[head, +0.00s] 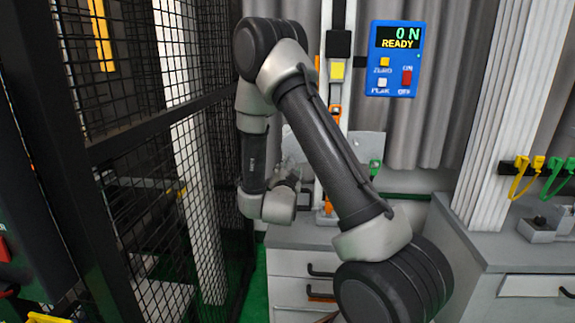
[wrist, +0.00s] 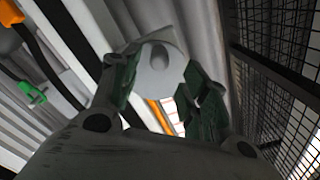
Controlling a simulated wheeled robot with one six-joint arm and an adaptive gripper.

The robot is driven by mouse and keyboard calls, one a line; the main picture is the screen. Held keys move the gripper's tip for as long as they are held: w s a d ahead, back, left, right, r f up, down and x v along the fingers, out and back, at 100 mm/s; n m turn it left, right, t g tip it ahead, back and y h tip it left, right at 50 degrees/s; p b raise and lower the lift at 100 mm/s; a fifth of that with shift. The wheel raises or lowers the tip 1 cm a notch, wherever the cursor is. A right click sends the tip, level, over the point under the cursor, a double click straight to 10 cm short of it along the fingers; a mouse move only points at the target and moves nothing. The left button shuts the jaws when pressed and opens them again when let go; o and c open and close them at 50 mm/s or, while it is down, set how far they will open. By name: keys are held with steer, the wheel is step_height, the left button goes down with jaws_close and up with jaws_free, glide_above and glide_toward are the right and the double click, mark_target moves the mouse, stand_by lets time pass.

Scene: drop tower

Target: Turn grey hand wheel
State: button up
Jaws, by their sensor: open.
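A light grey rounded piece with a round hub (wrist: 160,58) shows between and beyond my fingertips in the wrist view. It looks like the grey hand wheel, but its full rim is not visible. My gripper (wrist: 160,85) is open, its green-padded fingers on either side of this piece. I cannot tell whether either finger touches it. In the head view my gripper (head: 290,178) is small and partly hidden at the tower's lower part, left of my forearm. The hand wheel cannot be made out clearly there.
A black mesh fence (head: 150,150) stands close on the left. A blue display box (head: 395,58) reads "0 N READY". Grey drawers (head: 290,265) stand below the tower. A green clip (wrist: 32,94) and an orange part (wrist: 10,14) lie left in the wrist view.

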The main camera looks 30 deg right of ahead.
mark_target(290, 164)
steer(key=x, duration=0.6)
steer(key=shift+d, duration=0.1)
jaws_close()
